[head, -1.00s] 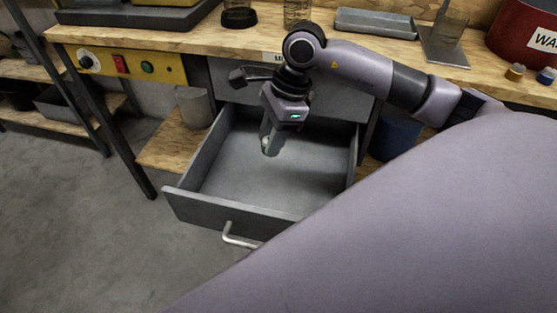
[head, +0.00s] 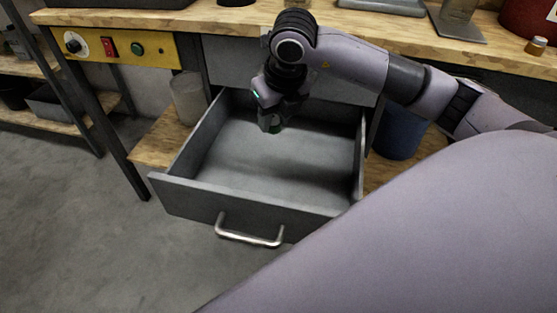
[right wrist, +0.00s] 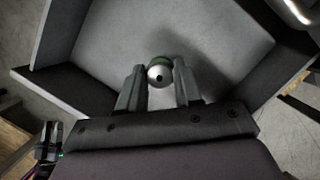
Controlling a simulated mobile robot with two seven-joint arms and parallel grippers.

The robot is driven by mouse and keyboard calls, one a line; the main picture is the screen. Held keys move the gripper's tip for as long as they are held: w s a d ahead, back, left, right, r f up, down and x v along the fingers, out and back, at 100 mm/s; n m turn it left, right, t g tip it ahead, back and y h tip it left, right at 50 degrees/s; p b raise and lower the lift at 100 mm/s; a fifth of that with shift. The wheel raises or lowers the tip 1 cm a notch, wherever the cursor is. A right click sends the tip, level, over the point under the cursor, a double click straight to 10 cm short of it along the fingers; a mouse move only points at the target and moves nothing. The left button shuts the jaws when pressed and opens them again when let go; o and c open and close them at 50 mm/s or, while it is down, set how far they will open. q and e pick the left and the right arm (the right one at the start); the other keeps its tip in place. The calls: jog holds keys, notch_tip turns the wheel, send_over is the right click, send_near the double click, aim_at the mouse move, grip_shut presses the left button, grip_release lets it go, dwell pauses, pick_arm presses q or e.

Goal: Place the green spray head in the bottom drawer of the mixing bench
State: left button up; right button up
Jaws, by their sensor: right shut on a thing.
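The open drawer (head: 255,205) of the mixing bench is pulled out and looks empty inside. My right gripper (head: 272,126) reaches down over the back part of the drawer, below the bench top. In the right wrist view my right gripper (right wrist: 160,90) is shut on the green spray head (right wrist: 158,72), which shows a pale round face with a dark hole and a green rim. In the head view only a small green bit of the spray head (head: 275,128) shows under the fingers. The drawer's grey floor (right wrist: 215,35) lies beyond it. My left gripper is not in view.
The wooden bench top (head: 220,38) overhangs the drawer's back. A yellow control panel (head: 120,46) is at left. A grey cylinder (head: 187,98) and a blue container (head: 398,135) stand on either side of the drawer. A metal handle (head: 249,238) sticks out in front.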

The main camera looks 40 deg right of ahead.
jog(key=b, duration=0.2)
send_over(277, 160)
jog(key=s+a, duration=0.3)
jog(key=s, duration=0.1)
jog(key=f, duration=1.2)
jog(key=shift+w, duration=0.2)
jog(key=shift+f, duration=0.3)
jog(key=shift+w+d+f, duration=0.1)
jog(key=shift+w, duration=0.05)
jog(key=w+d, duration=0.2)
jog(key=d, duration=0.1)
jog(key=shift+w+b, duration=0.2)
jog(key=shift+b, duration=0.2)
jog(key=shift+a+f, duration=0.15)
jog(key=shift+f, duration=0.35)
jog(key=shift+f+b, duration=0.3)
jog(key=shift+b, duration=0.05)
jog(key=o, duration=1.1)
jog(key=shift+r, duration=0.1)
jog(key=shift+c, duration=0.2)
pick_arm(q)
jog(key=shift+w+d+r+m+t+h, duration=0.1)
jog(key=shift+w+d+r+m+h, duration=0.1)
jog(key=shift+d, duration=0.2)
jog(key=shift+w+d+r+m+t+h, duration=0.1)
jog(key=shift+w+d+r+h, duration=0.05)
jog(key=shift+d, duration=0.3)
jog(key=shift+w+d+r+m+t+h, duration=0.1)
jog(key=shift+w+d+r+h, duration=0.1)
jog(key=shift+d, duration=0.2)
